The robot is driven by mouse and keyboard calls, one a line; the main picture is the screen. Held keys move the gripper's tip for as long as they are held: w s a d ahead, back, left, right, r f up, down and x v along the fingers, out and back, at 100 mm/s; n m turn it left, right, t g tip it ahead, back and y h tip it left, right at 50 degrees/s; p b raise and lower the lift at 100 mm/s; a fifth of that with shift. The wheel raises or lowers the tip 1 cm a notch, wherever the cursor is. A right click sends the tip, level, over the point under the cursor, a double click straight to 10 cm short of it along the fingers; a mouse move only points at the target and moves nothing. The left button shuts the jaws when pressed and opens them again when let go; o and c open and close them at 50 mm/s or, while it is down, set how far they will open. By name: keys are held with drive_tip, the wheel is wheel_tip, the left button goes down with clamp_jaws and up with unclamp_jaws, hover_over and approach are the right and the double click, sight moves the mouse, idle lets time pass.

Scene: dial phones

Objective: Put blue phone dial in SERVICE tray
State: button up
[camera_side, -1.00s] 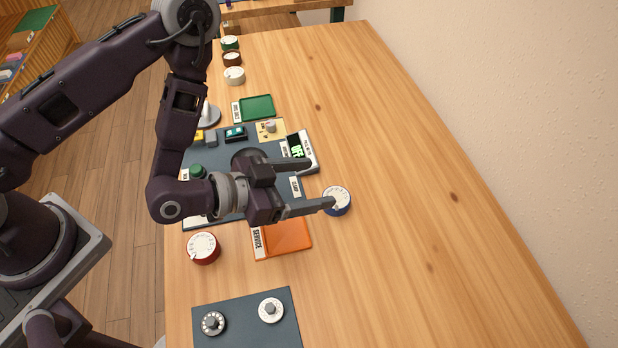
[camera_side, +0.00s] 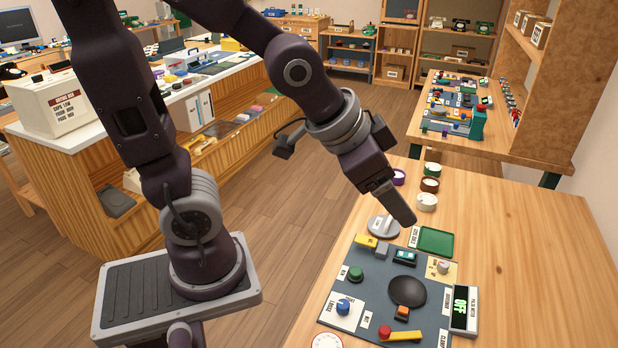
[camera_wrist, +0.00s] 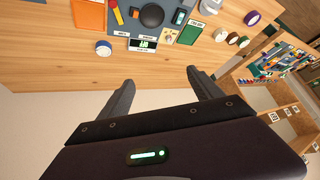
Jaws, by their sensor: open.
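The blue phone dial (camera_wrist: 103,48), with a white face and blue rim, lies on the bare wooden table in the wrist view. The orange SERVICE tray (camera_wrist: 88,16) is just beyond it, partly cut off by the frame edge; its label is not readable here. Neither shows in the side view now. My gripper (camera_wrist: 161,84) is open with nothing between its fingers, apart from the dial. In the side view my gripper (camera_side: 398,205) hangs in the air above the far part of the table, pointing down and right.
A dark work panel (camera_side: 375,290) with knobs, a black disc (camera_side: 407,291) and a pulse meter (camera_side: 464,310) lies on the table. A green tray (camera_side: 435,241) and several other dials sit behind. The table's right side is clear.

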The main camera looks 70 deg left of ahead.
drive_tip(key=shift+o, duration=0.5)
drive_tip(key=s+a+r+n+g, duration=0.1)
drive_tip(key=s, duration=0.5)
drive_tip(key=s+a+r+n, duration=0.1)
drive_tip(key=s+a+r, duration=0.1)
drive_tip(key=s, duration=0.5)
drive_tip(key=shift+n+g+y, duration=0.3)
drive_tip(key=shift+n+g, duration=0.1)
drive_tip(key=shift+s+a, duration=0.1)
